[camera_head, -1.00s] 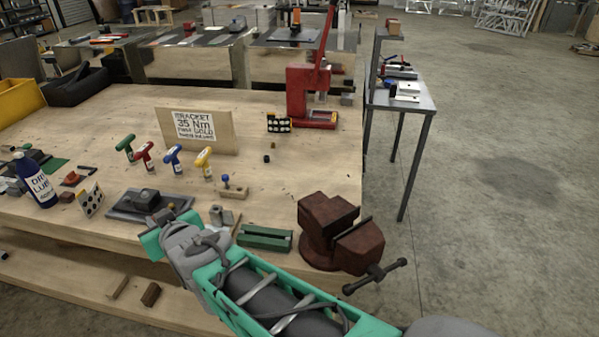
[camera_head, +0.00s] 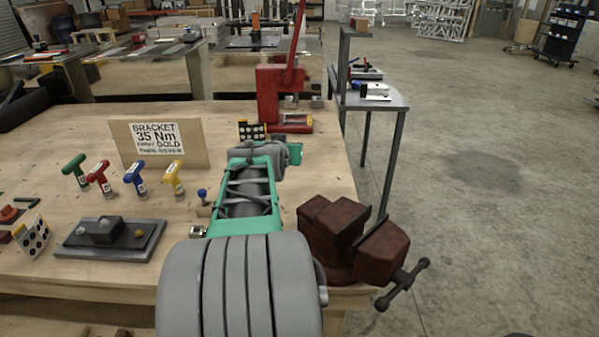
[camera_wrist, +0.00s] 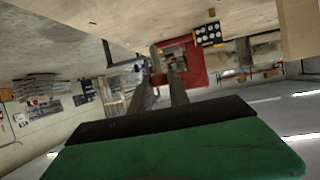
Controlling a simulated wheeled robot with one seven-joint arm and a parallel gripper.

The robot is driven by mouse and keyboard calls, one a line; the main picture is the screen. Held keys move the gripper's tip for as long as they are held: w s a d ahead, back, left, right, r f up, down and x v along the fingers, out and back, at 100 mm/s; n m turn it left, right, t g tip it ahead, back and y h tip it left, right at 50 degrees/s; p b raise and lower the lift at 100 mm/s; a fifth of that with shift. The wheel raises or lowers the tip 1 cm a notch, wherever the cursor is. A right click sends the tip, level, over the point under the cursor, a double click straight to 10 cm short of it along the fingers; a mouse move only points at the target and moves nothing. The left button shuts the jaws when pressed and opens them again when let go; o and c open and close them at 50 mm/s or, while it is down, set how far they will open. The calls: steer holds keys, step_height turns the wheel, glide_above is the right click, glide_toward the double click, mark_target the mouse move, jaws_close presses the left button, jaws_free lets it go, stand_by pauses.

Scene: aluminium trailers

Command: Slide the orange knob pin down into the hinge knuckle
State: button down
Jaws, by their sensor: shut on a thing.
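My gripper (camera_wrist: 160,76) shows in the wrist view with its two grey fingers close together. A small orange-brown thing, which looks like the orange knob pin (camera_wrist: 158,79), sits between the fingertips; its shaft cannot be made out. In the head view my arm reaches forward over the bench, and its green end is near the red press, to the right of the dotted card. The fingers and pin are hidden there. I cannot pick out the hinge knuckle in either view. A small blue knob (camera_head: 202,194) stands on the bench just left of my arm.
A dark red vise (camera_head: 350,240) sits at the bench's right front corner. A red lever press (camera_head: 280,95) stands behind my arm. Coloured T-handles (camera_head: 135,178), a sign board (camera_head: 157,142) and a dark plate with parts (camera_head: 110,238) lie left. The dotted card (camera_head: 252,131) stands near the press.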

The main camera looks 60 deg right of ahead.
steer(key=d+f, duration=0.3)
steer(key=d, duration=0.1)
steer(key=w+d+f+p, duration=0.1)
steer(key=d+f, duration=0.2)
steer(key=d, duration=0.1)
steer(key=w+d+f, duration=0.1)
steer(key=d+f, duration=0.2)
steer(key=d, duration=0.1)
steer(key=shift+w+d+p, duration=0.1)
steer(key=shift+p, duration=0.3)
steer(key=shift+d+f, duration=0.15)
steer(key=shift+f, duration=1.6)
steer(key=shift+f, duration=0.1)
steer(key=shift+f, duration=0.15)
steer(key=c, duration=1.2)
jaws_free()
steer(key=shift+c, duration=0.2)
